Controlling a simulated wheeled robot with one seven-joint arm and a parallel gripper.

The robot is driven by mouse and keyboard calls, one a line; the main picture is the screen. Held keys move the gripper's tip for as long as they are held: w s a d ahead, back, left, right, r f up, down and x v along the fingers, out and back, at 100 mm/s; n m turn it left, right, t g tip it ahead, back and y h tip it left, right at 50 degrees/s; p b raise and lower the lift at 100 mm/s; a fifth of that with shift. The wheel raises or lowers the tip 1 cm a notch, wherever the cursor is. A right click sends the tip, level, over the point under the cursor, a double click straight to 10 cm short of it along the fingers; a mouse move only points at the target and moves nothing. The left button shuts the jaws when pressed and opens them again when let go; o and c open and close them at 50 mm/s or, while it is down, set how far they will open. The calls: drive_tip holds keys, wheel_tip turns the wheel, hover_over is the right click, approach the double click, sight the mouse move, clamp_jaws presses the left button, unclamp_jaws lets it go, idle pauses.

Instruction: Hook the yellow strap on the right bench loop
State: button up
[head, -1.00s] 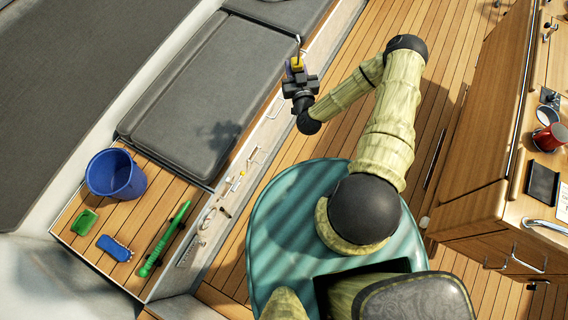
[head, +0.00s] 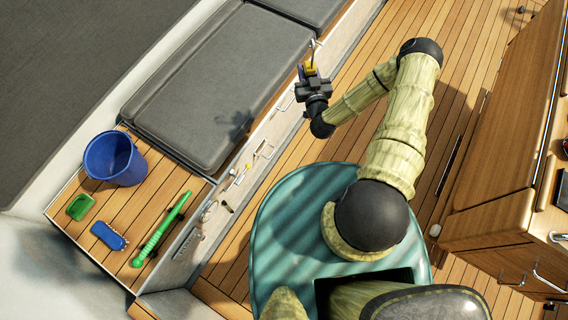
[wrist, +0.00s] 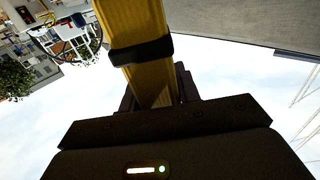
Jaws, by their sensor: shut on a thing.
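My gripper (head: 311,77) is shut on the yellow strap (head: 310,69), with a metal hook (head: 315,46) standing above it. In the wrist view the yellow strap (wrist: 140,32) rises from between the jaws and has a black band around it. The gripper is beside the front face of the bench (head: 266,126), near its cushions. Metal loops show on that face: one loop (head: 264,150) is below the gripper and another (head: 286,99) is closer to it. I cannot tell which is the right bench loop. The hook appears apart from any loop.
A blue bucket (head: 112,160), a green scoop (head: 80,206), a blue brush (head: 108,235) and a green tool (head: 160,230) are on the bench's wooden end. Small fittings line the bench face. A wooden cabinet (head: 497,190) stands at right.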

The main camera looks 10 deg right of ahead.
drive_tip(key=s+a+f+n+g+y+b, duration=0.2)
drive_tip(key=f+n+y+b, duration=0.1)
drive_tip(key=f+b, duration=1.8)
drive_tip(key=s+a+f+n+g+y+b, duration=0.2)
drive_tip(key=f+y+b, duration=0.3)
drive_tip(key=f+b, duration=1.6)
drive_tip(key=s+a+f+n+g+y+b, duration=0.3)
drive_tip(key=a+f+n+y+b, duration=0.1)
drive_tip(key=f+b, duration=1.8)
wheel_tip(320, 180, down, 2)
drive_tip(key=shift+a+f+y, duration=0.15)
drive_tip(key=shift+a+y, duration=0.1)
drive_tip(key=shift+y, duration=0.05)
drive_tip(key=shift+w, duration=0.1)
drive_tip(key=w+a+f+b, duration=0.3)
drive_tip(key=w+a+b, duration=0.1)
drive_tip(key=a, duration=0.2)
drive_tip(key=shift+w+a+f+b, duration=0.15)
drive_tip(key=shift+w+f+b, duration=0.15)
drive_tip(key=shift+w+b, duration=0.1)
drive_tip(key=o, duration=1.3)
drive_tip(key=shift+c, duration=0.2)
